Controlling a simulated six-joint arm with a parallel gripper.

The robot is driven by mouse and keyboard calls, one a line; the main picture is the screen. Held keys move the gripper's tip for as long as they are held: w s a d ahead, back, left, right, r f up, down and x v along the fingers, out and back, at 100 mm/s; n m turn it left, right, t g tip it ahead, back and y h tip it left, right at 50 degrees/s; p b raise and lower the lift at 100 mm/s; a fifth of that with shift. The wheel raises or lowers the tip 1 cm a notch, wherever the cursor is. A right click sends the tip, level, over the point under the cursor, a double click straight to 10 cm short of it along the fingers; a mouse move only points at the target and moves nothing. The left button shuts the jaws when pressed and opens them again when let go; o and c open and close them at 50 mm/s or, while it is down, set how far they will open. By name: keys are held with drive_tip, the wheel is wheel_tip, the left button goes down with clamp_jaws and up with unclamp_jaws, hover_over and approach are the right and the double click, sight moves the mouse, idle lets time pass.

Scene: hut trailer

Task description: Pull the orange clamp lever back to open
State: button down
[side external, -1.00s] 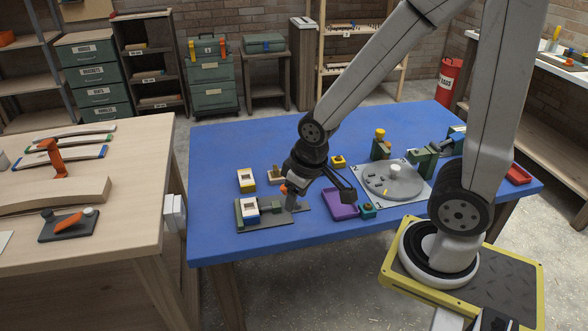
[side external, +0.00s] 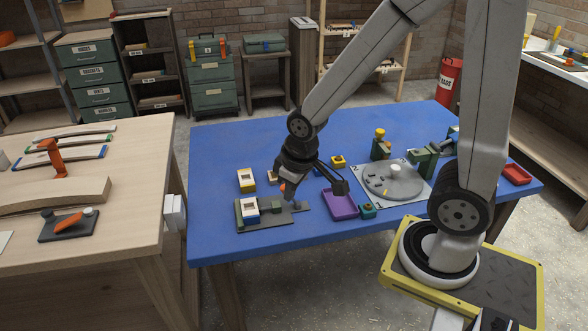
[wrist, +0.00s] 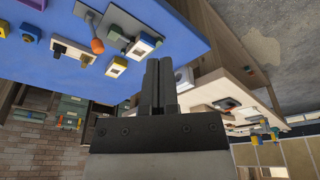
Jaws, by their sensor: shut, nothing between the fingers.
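The clamp's grey base plate (side external: 294,210) lies near the front left of the blue table. The lever's orange tip (side external: 282,187) shows just left of my gripper; most of the lever is hidden in the side view. In the wrist view the orange knob (wrist: 97,46) ends a short grey stem, left of my fingers and apart from them in the picture. My gripper (side external: 289,199) is shut and empty, pointing down above the plate. Its closed fingers also show in the wrist view (wrist: 160,65). Contact with the lever cannot be told.
A yellow and white block (side external: 246,180) stands behind the plate. A purple tray (side external: 341,205) and a round grey turntable (side external: 394,182) lie to the right. The wooden bench (side external: 130,180) at left holds another orange-handled piece (side external: 68,224).

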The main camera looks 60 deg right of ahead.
drive_tip(key=w+d+f+n+g, duration=0.1)
drive_tip(key=w+d+f+n, duration=0.2)
drive_tip(key=w, duration=0.5)
drive_tip(key=w+d+f+n+g+h, duration=0.1)
drive_tip(key=w+d+f+n+g, duration=0.1)
drive_tip(key=w+d, duration=0.4)
drive_tip(key=shift+w+d+f+n+h, duration=0.15)
drive_tip(key=shift+w+f+n+h, duration=0.15)
drive_tip(key=shift+w+f+n, duration=0.75)
drive_tip(key=shift+w+r+m, duration=0.15)
drive_tip(key=shift+w+m, duration=0.05)
drive_tip(key=shift+m, duration=0.15)
drive_tip(key=f, duration=0.3)
drive_tip(key=d+f, duration=0.1)
drive_tip(key=f, duration=0.5)
drive_tip(key=shift+s+d+f, duration=0.25)
drive_tip(key=shift+s+f, duration=0.05)
drive_tip(key=shift+s, duration=0.05)
drive_tip(key=shift+s+d+f, duration=0.1)
drive_tip(key=shift+s+d+r, duration=0.45)
drive_tip(key=shift+s, duration=0.25)
drive_tip(key=shift+s+d+r, duration=0.4)
drive_tip(key=shift+s+r, duration=0.05)
drive_tip(key=shift+s, duration=0.25)
